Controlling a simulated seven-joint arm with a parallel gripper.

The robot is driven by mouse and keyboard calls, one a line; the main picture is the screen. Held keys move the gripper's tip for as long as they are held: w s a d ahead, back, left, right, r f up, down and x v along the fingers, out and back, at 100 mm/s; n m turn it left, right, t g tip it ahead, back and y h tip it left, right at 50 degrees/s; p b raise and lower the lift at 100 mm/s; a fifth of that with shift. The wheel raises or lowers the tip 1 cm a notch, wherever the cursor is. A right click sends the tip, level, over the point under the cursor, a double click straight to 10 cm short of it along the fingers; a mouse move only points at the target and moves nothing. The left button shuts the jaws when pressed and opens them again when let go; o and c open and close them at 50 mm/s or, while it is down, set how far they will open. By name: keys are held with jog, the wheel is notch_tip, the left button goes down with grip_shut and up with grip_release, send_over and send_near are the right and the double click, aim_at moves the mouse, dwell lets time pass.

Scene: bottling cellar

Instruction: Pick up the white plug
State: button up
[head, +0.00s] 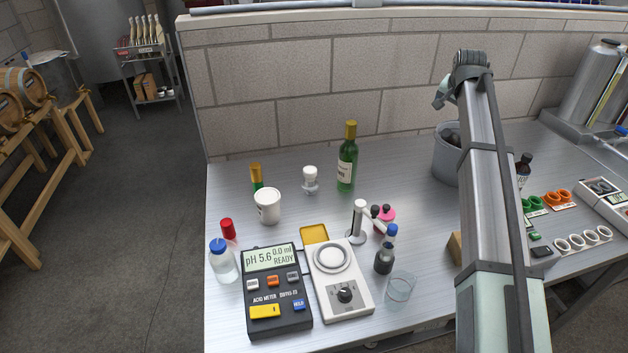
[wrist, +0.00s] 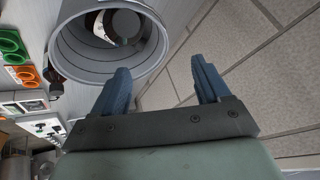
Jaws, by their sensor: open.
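A small white plug-like piece (head: 310,177) with a broad rounded top stands upright on the steel bench, between the white cup and the green bottle. It is the likeliest match for the white plug; I do not see it in the wrist view. My gripper (wrist: 162,84) is open, with its two blue fingers apart and nothing between them. It is near the rim of the grey bucket (wrist: 75,50), well to the right of the white piece. In the head view my arm hides the fingers.
The grey bucket (head: 441,170) holds dark items. A green bottle (head: 347,165), a white cup (head: 267,206), a small white stand (head: 358,222) and an acid meter (head: 275,290) are on the bench. A block wall (head: 330,75) runs behind.

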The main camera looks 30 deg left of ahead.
jog(key=s+a+r, duration=0.1)
jog(key=s+a, duration=0.4)
jog(key=a, duration=0.6)
jog(key=s+a+r+m+t, duration=0.15)
jog(key=s+a, duration=0.35)
jog(key=a, duration=0.5)
jog(key=s+a+r+n+g, duration=0.15)
jog(key=s+a, duration=0.25)
jog(key=a, duration=0.7)
jog(key=m+g+h, duration=0.1)
jog(key=m+g, duration=0.5)
jog(key=m, duration=1)
send_over(309, 177)
jog(key=w, duration=0.2)
jog(key=f, duration=0.7)
jog(key=a+f, duration=0.1)
jog(key=f, duration=0.2)
jog(key=shift+f, duration=0.4)
notch_tip(309, 177, down, 13)
jog(key=shift+f, duration=0.15)
jog(key=c, duration=1.2)
